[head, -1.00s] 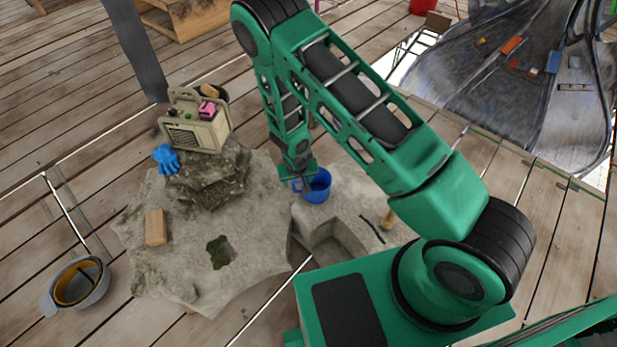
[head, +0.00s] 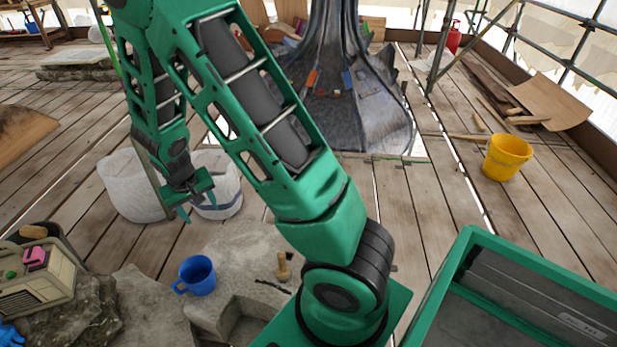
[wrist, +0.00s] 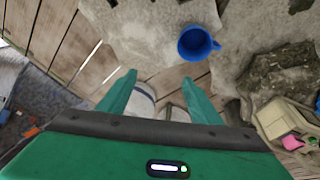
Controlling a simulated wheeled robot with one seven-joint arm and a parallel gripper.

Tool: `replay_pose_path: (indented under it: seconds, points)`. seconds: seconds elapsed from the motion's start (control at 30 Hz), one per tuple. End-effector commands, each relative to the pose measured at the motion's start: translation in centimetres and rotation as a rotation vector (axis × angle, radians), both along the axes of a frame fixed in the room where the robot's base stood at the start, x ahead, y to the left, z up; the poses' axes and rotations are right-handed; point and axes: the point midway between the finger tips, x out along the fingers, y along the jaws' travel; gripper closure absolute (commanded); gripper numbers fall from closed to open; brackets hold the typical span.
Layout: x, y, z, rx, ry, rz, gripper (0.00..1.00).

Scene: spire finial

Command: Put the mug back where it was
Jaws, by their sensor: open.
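The blue mug (head: 197,275) stands upright on the grey stone block (head: 240,250), its handle towards the left in the head view. In the wrist view the mug (wrist: 195,43) shows from above on the stone, beyond my fingertips and to the right. My gripper (head: 195,213) is open and empty, raised above and behind the mug, apart from it. Its two green fingers (wrist: 160,95) are spread in the wrist view, with nothing between them.
A small wooden-handled tool (head: 283,267) lies on the stone right of the mug. A beige radio (head: 38,280) sits on rock at left. White bulk bags (head: 135,185) stand behind my gripper. A yellow bucket (head: 507,157) stands on open decking at right.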

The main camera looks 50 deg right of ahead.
Motion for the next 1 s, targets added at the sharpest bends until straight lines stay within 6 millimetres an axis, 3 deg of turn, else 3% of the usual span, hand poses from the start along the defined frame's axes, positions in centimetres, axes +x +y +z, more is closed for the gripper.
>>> replay_pose_path:
  seconds: [0.03, 0.2, 0.5, 0.8, 1.0]
  points:
    - [-0.8, -1.3, 2.0, 0.005, 0.002, -0.022, 0.41]
    - [-4.6, -4.8, 7.3, 0.018, 0.037, -0.077, 0.41]
    - [-13.5, -9.3, 15.0, 0.063, 0.094, -0.169, 0.41]
    - [-23.8, -11.0, 20.4, 0.132, 0.140, -0.240, 0.41]
    - [-29.7, -10.7, 22.3, 0.180, 0.161, -0.272, 0.41]
